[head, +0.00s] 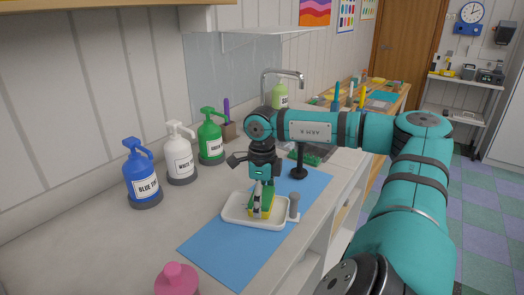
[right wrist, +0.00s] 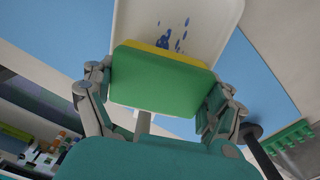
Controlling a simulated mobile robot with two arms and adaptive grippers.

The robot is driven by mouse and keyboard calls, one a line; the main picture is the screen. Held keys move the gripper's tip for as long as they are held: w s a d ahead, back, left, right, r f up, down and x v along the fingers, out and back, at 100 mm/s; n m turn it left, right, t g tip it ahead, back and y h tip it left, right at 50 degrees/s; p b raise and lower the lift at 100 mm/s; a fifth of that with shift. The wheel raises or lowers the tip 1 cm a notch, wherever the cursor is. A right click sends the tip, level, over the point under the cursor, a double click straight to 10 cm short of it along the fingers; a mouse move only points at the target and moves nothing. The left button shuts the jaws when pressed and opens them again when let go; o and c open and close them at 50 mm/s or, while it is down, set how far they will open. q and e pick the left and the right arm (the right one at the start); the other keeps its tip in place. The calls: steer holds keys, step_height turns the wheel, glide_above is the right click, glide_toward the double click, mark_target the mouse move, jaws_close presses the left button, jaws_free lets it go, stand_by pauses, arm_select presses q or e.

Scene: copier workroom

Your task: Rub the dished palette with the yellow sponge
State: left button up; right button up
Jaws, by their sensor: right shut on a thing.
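The dished palette (head: 234,211) is a white shallow tray on a blue mat. In the right wrist view the palette (right wrist: 208,18) shows several dark blue paint marks on its inside. The yellow sponge (head: 267,208) has a green layer, and its green face (right wrist: 157,82) is toward the wrist camera. My right gripper (head: 261,193) is shut on the sponge, with a finger on either side of it. The sponge is over or in the palette; I cannot tell whether they touch. My left gripper is not in view.
Blue (head: 142,178), white (head: 180,158) and green (head: 210,138) pump bottles stand left of the blue mat (head: 228,252). A pink bottle (head: 177,280) is at the near edge. A black stand (head: 299,168) and a tap (head: 284,76) are behind the palette.

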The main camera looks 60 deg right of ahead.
mark_target(239, 207)
steer(key=shift+f+b, duration=0.5)
steer(key=shift+f, duration=0.1)
steer(key=shift+w+r+p, duration=0.1)
steer(key=shift+w+p, duration=0.05)
steer(key=shift+p, duration=0.15)
steer(key=w+p, duration=0.1)
steer(key=w+a+p, duration=0.1)
steer(key=w+p, duration=0.2)
steer(key=p, duration=0.1)
steer(key=shift+w+a+r, duration=0.15)
steer(key=shift+w+a, duration=0.25)
steer(key=shift+w+a+f, duration=0.15)
steer(key=shift+w+f, duration=0.05)
steer(key=shift+w, duration=0.35)
steer(key=shift+s+f, duration=0.1)
